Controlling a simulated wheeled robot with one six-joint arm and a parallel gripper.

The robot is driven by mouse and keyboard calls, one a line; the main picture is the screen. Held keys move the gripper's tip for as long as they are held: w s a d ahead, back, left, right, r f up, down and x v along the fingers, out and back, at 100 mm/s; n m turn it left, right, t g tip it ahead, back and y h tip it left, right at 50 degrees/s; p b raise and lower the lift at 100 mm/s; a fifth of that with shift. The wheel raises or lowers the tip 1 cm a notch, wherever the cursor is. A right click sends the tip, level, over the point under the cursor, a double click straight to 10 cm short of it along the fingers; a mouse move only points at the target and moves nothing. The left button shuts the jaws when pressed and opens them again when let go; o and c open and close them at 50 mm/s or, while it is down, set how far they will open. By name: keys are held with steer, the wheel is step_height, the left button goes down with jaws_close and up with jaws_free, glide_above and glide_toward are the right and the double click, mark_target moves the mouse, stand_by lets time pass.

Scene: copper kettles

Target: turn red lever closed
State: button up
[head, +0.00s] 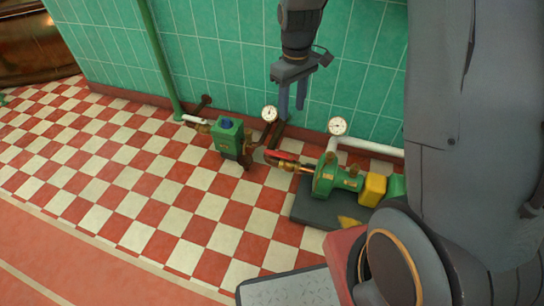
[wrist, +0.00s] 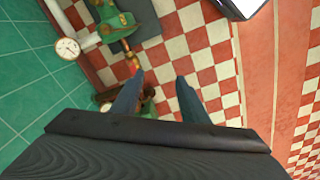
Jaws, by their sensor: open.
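The red lever (head: 284,155) sits on the brass pipe fitting just left of the green pump (head: 338,178). It looks small and roughly in line with the pipe, but its exact angle is hard to tell. In the wrist view the red lever (wrist: 133,63) shows beside the tip of the left finger. My gripper (head: 292,112) is open, pointing down, with nothing between its fingers. In the head view it hangs above the pipework, near the wall. In the wrist view my gripper (wrist: 160,76) has checkered floor between its fingertips.
A green box-shaped unit with a blue top (head: 229,135) stands left of the lever. Two white gauges (head: 269,114) and (head: 338,126) rise near the pipes. A yellow block (head: 373,189) adjoins the pump. The green tiled wall (head: 225,50) is close behind. Checkered floor (head: 130,200) is clear to the left.

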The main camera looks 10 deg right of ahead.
steer(key=w+f+n+b, duration=0.3)
steer(key=w+f+b, duration=0.65)
steer(key=f, duration=0.65)
steer(key=n+b, duration=0.3)
steer(key=b, duration=0.4)
glide_toward(273, 152)
steer(key=shift+s+a, duration=0.1)
steer(key=shift+f+b, duration=1.45)
steer(key=shift+f, duration=2.45)
jaws_close()
